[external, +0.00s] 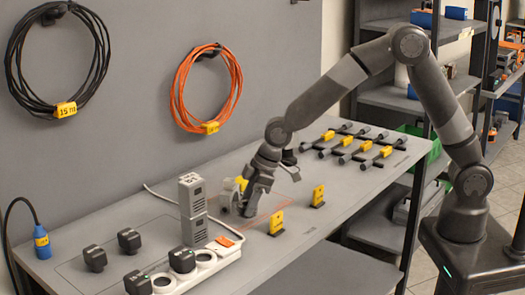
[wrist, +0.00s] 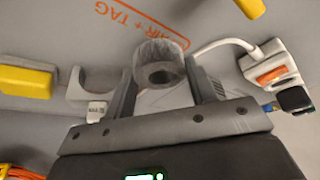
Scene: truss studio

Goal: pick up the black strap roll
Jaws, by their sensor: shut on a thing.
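My gripper (wrist: 163,82) is low over the workbench, its two fingers on either side of a greyish, see-through-looking hollow roll (wrist: 160,54) with a dark opening. The gripper is shut on this roll. In the external view my gripper (external: 246,200) is beside the grey tower block, and the roll is mostly hidden there. The held roll looks grey rather than black, so I cannot tell whether it is the black strap roll. A small dark thing (external: 288,157) shows just behind my wrist, too hidden to name.
A grey tower block (external: 192,208) and a white power strip (external: 205,268) with black plugs stand left of the gripper. Two yellow tags (external: 276,222) stand upright to its right. A rack of grey bars with yellow tags (external: 346,158) lies further back. Coiled cables hang on the wall.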

